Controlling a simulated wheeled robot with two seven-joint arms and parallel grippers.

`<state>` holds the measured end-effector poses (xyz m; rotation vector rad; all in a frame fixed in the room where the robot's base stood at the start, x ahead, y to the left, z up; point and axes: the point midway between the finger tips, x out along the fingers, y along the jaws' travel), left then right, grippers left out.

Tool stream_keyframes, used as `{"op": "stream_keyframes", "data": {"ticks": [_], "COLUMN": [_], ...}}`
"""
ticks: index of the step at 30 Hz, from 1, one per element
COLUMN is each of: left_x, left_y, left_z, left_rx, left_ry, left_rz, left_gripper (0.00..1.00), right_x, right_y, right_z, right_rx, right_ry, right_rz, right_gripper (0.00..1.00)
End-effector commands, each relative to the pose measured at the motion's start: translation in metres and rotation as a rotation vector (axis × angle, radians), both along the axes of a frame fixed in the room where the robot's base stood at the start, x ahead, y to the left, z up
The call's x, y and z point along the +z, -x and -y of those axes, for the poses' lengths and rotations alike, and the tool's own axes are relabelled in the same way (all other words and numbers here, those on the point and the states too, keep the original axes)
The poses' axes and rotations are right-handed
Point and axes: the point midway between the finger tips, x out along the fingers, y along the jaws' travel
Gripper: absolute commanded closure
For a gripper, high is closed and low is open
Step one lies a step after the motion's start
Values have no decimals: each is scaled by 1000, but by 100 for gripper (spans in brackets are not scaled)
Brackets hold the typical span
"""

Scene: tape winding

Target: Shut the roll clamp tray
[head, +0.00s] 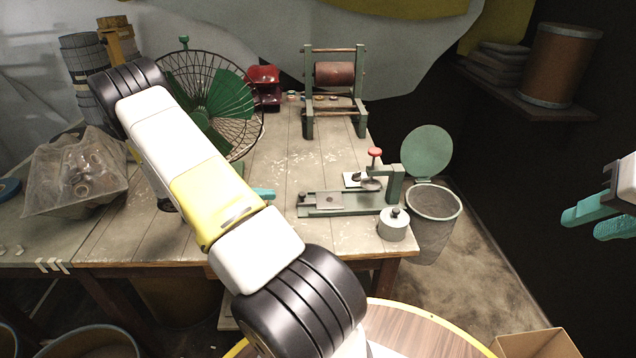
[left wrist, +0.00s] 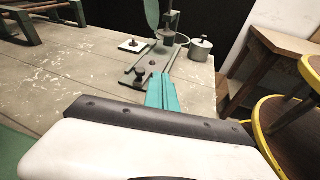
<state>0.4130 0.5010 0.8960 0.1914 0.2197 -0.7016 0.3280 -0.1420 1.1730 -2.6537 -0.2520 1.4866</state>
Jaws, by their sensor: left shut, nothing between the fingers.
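The roll clamp is a green press (head: 392,182) with a red knob (head: 374,153) at the table's right end. Its tray, a flat grey plate (head: 322,201), lies at the left end of the green base, out from under the press head. In the left wrist view the tray (left wrist: 138,80) shows just beyond my fingers, partly hidden. My left gripper (head: 263,193) is shut and empty, left of the tray with a small gap in the head view; its teal fingers also show in the left wrist view (left wrist: 162,92). My right gripper (head: 588,222) is open and empty at the far right, off the table.
A grey weight (head: 393,225) stands in front of the press, and a white plate (head: 352,179) lies behind it. A lidded bin (head: 432,205) is right of the table. A caged fan (head: 212,100) and a roller stand (head: 335,90) stand at the back. The middle tabletop is clear.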

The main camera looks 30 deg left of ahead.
Motion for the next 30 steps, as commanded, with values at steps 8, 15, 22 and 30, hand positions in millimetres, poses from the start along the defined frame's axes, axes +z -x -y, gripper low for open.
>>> {"op": "stream_keyframes", "data": {"ticks": [8,15,22,30], "left_x": [-40,-45,-53,-60], "left_y": [34,9,-34,-73], "left_z": [-45,-31,-6,15], "left_rx": [207,207,205,206], "left_ry": [147,149,149,147], "left_rz": [33,34,33,32], "left_gripper": [100,100,100,100], "right_x": [0,0,0,0], "right_y": [0,0,0,0], "right_z": [0,0,0,0], "right_rx": [0,0,0,0], "right_ry": [0,0,0,0], "right_rz": [0,0,0,0], "right_gripper": [68,68,68,68]}}
